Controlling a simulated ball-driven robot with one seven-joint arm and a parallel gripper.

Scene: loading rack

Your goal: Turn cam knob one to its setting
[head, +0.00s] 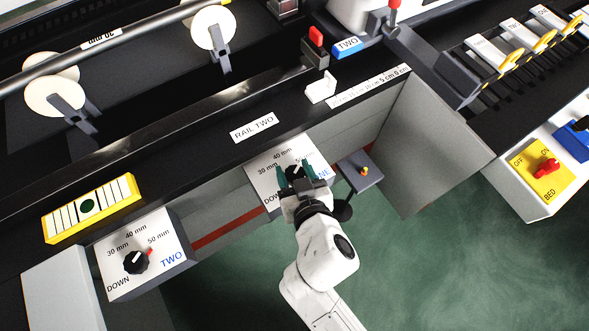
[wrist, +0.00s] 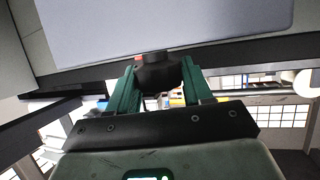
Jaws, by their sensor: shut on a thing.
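The cam knob one panel (head: 262,178) is a white plate with labels 30 mm, 40 mm and DOWN; its blue name is partly covered, with "NE" showing. The black cam knob one (wrist: 158,75) sits between my green fingers in the wrist view, with a bit of red at its upper left. My gripper (head: 295,173) is shut on this knob, one finger on each side. In the head view my gripper hides much of the knob and the 50 mm area, so I cannot read the pointer's setting.
The cam knob two panel (head: 117,269) is at lower left, its red pointer near 50 mm. A small grey ledge (head: 369,181) with a yellow-and-red item is close to my gripper's right. A grey side wall (head: 432,150) stands further right. Green floor is open below.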

